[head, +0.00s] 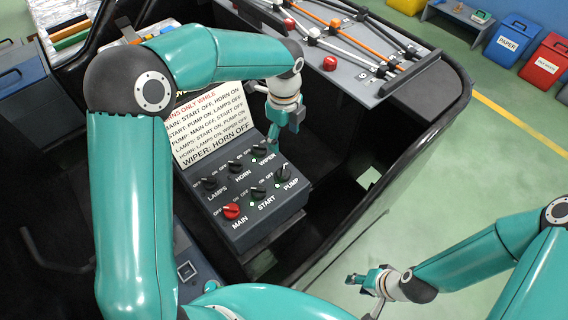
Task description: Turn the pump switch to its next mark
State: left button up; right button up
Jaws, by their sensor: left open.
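The pump switch (282,174) is a black knob at the right end of the lower row on a grey switch box (245,238). Its exact pointing is too small to tell. The red main knob (231,211) and black start knob (257,193) share its row. Above are the lamps (208,183), horn (235,166) and wiper (259,149) knobs. My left gripper (272,147) points down beside the wiper knob, above and apart from the pump switch, open and empty. My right gripper (356,280) is low at right, away from the box; its jaws are unclear.
A white sign (212,125) behind the box lists switch conditions, including "PUMP: MAIN OFF, START OFF"; my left arm hides part of it. A lever panel (345,60) with a red knob (329,63) lies behind. A dark cab edge (420,150) curves along the right.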

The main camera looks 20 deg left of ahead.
aim_at(284, 170)
pick_arm(q)
notch_tip(284, 170, down, 17)
jog(key=shift+r+p, duration=0.15)
jog(key=shift+p, duration=0.7)
